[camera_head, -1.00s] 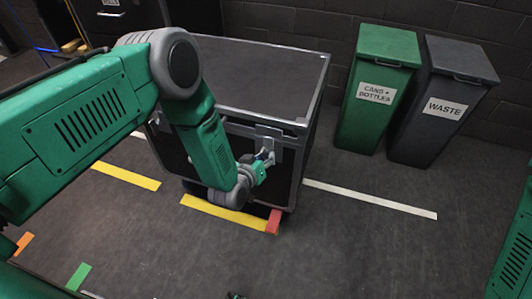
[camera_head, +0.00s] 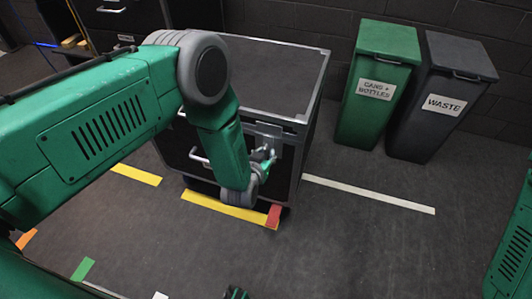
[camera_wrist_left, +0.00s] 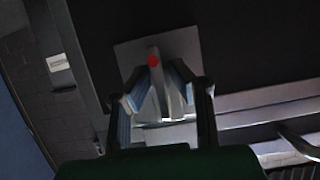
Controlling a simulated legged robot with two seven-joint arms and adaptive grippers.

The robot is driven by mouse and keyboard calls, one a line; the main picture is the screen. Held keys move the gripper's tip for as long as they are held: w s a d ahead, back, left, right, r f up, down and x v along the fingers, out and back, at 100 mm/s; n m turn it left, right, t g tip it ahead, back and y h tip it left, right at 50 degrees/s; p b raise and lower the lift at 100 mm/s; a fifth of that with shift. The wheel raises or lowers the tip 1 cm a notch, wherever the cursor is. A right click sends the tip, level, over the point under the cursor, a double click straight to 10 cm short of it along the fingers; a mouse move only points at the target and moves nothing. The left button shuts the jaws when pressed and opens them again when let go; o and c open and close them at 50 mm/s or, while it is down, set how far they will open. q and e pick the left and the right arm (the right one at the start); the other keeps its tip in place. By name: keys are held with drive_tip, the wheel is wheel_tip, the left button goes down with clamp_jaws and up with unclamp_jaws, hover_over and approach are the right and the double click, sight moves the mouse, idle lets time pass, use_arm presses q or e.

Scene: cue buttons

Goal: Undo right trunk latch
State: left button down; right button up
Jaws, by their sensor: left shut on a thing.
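The trunk (camera_head: 275,75) is a black case with metal edges, standing on the floor. Its right latch (camera_head: 268,131) is a small metal fitting near the right end of the front face. My left gripper (camera_head: 264,160) is at this latch, reaching in from the front. In the left wrist view, the fingers of my left gripper (camera_wrist_left: 157,92) are closed around the upright latch lever, which has a red dot (camera_wrist_left: 153,60), in front of a grey plate (camera_wrist_left: 184,46). My left arm hides the left part of the trunk's front.
A bar handle (camera_head: 198,156) sits on the trunk's front, left of my forearm. A green bin (camera_head: 378,92) and a grey waste bin (camera_head: 442,100) stand to the right by the wall. The floor right of the trunk is clear, with a white line (camera_head: 370,194).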

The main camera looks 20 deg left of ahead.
use_arm(q)
drive_tip(key=shift+s+f, duration=0.25)
drive_tip(key=c, duration=1.7)
unclamp_jaws()
drive_tip(key=shift+w, duration=0.1)
drive_tip(key=shift+r, duration=0.15)
drive_tip(key=v, duration=1.1)
drive_tip(key=shift+s+r, duration=0.15)
drive_tip(key=shift+s, duration=0.25)
